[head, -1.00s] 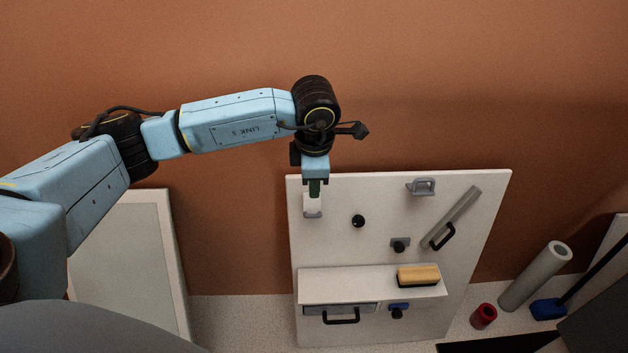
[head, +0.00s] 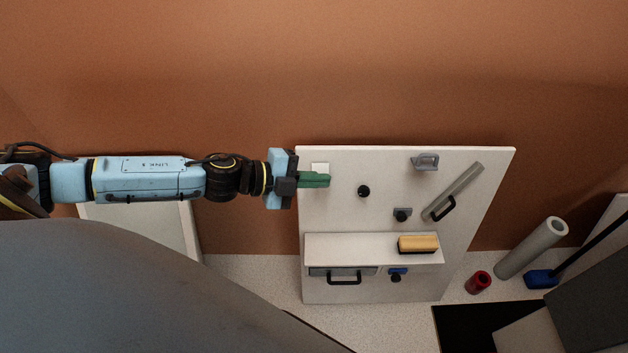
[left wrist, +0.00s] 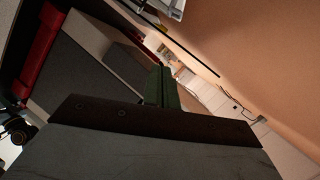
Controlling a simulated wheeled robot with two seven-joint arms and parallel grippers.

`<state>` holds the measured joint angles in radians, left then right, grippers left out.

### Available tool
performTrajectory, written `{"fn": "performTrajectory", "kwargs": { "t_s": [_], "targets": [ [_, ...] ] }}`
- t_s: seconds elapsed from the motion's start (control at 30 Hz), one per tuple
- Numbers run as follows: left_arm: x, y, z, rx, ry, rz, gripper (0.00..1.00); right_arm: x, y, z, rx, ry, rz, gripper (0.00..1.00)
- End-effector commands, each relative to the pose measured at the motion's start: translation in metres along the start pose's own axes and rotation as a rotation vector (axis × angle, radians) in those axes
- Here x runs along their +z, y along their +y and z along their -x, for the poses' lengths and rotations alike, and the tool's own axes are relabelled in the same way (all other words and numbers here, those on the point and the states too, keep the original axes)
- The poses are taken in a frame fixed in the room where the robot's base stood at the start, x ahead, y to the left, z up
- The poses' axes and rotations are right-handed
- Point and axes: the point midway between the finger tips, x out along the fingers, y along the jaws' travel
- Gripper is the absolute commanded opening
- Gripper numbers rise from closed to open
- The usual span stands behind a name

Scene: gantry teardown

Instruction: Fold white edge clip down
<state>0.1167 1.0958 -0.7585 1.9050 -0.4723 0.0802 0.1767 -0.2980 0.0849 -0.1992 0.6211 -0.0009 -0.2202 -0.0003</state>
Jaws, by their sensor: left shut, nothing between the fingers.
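The white edge clip (head: 320,167) shows as a small pale block near the top left corner of the upright white board (head: 385,215). Its lower part is hidden behind my left gripper's fingers, so I cannot tell whether it is folded up or down. My left gripper (head: 328,180) reaches in from the left, with its green fingers shut and empty. They lie across the board just below the visible part of the clip; contact is unclear. In the left wrist view the green fingers (left wrist: 162,88) are together and the clip is not seen.
The board carries a black knob (head: 363,191), a grey bracket (head: 426,162), a slanted grey bar (head: 466,179), a drawer with a black handle (head: 344,281) and a shelf holding a yellow block (head: 417,243). A grey tube (head: 533,247) and a red cup (head: 478,282) stand right.

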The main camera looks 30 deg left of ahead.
Motion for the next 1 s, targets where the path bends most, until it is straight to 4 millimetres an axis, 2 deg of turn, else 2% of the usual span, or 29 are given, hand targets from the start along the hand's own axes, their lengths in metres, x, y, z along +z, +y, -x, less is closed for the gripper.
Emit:
{"fn": "performTrajectory", "kwargs": {
  "t_s": [0.03,0.13,0.23,0.37,0.67,1.0],
  "targets": [
    [0.014,0.01,0.012,0.013,-0.088,0.107,0.0,-0.001,-0.002,0.005,-0.003,0.0,-0.002,0.53],
    [0.04,0.027,0.031,0.03,-0.237,0.276,0.0,-0.001,-0.006,0.009,-0.007,0.0,-0.004,0.53],
    [0.054,0.041,0.044,0.045,-0.33,0.377,0.0,-0.001,-0.009,0.01,-0.011,0.001,-0.006,0.53],
    [0.061,0.048,0.049,0.052,-0.374,0.423,0.0,-0.001,-0.009,0.011,-0.011,0.001,-0.006,0.53],
    [0.071,0.05,0.021,0.049,-0.372,0.421,0.0,0.0,-0.007,0.008,-0.009,0.0,-0.004,0.53],
    [0.091,0.058,-0.034,0.049,-0.372,0.421,0.0,0.002,-0.003,0.003,-0.004,-0.002,-0.001,0.53]
  ]
}}
